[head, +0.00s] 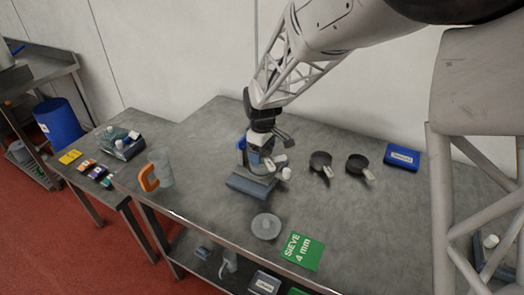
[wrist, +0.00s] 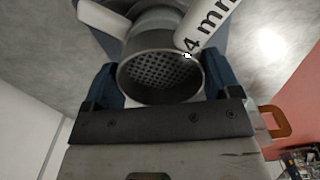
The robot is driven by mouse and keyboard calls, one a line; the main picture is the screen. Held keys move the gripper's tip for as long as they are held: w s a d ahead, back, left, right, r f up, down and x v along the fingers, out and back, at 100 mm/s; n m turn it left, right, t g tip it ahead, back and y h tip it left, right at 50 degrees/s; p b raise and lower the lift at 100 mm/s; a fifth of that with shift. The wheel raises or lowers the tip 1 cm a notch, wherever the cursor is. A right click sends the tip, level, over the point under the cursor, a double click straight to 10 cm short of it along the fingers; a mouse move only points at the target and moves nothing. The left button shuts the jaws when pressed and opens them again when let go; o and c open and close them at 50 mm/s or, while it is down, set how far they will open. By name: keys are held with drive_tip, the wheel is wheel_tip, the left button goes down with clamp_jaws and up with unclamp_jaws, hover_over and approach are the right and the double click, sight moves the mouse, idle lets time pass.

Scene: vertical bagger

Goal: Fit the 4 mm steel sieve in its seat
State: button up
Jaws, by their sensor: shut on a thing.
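The steel sieve (wrist: 160,78) is a round metal cup with a perforated face and a white tag (wrist: 205,28) reading "4 mm". My gripper (wrist: 160,70) is shut on it, with one blue-padded finger on each side. In the head view my gripper (head: 259,141) is over the grey-blue base of the stand (head: 250,188) on the bench. The sieve is mostly hidden there by the gripper and the stand's parts. I cannot tell whether it touches its seat. A green card (head: 302,252) reading "SIEVE 4 mm" lies at the bench's front edge.
Two dark pan-like sieves (head: 320,163) (head: 358,166) with tags and a blue box (head: 402,157) are to the right. A round grey lid-like disc (head: 266,226) lies in front. A clear jug (head: 160,170) with an orange handle stands left.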

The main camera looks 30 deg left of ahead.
drive_tip(key=shift+f, duration=1)
idle(1.9)
drive_tip(key=o, duration=0.9)
drive_tip(key=shift+c, duration=0.2)
drive_tip(key=shift+r, duration=0.1)
drive_tip(key=shift+r, duration=3.4)
drive_tip(key=shift+r, duration=0.1)
wheel_tip(320, 180, up, 8)
drive_tip(key=shift+f, duration=0.2)
